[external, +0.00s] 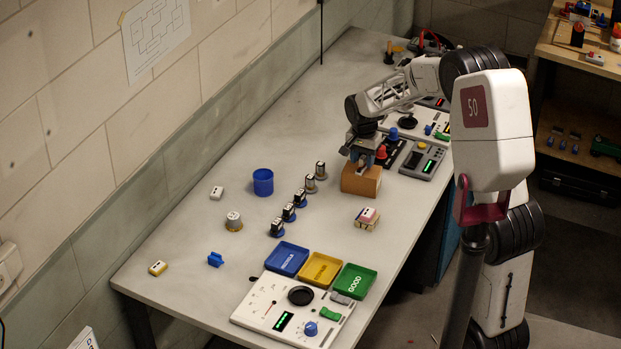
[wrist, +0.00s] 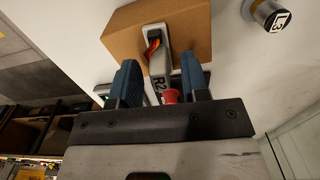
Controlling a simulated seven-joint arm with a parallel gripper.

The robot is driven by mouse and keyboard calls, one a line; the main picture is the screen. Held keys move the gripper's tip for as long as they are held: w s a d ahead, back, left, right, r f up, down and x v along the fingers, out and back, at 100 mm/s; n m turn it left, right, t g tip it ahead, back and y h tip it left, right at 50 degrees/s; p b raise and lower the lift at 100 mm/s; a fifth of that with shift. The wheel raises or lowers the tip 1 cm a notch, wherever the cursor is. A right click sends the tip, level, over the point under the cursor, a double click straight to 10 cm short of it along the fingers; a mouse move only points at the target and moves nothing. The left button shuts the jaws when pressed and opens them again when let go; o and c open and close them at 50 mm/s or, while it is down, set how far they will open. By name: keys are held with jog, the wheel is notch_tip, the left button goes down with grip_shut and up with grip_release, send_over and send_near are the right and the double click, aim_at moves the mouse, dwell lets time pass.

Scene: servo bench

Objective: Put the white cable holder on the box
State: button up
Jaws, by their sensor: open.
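The brown box (external: 358,184) stands on the bench below my gripper (external: 364,160); its top also fills the upper middle of the wrist view (wrist: 192,28). A pale grey-white holder (wrist: 157,66), marked R2 and with orange and black in its opening, is over the box top and appears to rest on it. It lies between the two blue fingers of my gripper (wrist: 160,78), which are open with gaps at the sides. In the external view the holder is small and partly hidden by the fingers.
Red and blue knobs and a grey meter (external: 421,161) stand close right of the box. Small round-based parts (external: 309,184) stand to its left. Blue, yellow and green trays (external: 353,281) and a white panel (external: 257,309) lie nearer. The bench between is mostly clear.

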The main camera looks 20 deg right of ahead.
aim_at(364, 158)
notch_tip(364, 158, up, 11)
jog(key=shift+r, duration=0.2)
dwell(0.4)
dwell(0.4)
jog(key=s+d+r+n+t, duration=0.15)
jog(key=s+r, duration=0.25)
jog(key=s, duration=0.7)
jog(key=s+d+r+n, duration=0.3)
jog(key=s+r, duration=0.1)
jog(key=s, duration=0.7)
jog(key=s+d+f+n, duration=0.1)
jog(key=s+n, duration=0.1)
jog(key=s, duration=0.9)
jog(key=s+d+f+n+t, duration=0.1)
jog(key=s+f+n, duration=0.1)
jog(key=s, duration=0.9)
jog(key=shift+d+f, duration=0.15)
jog(key=shift+f, duration=0.05)
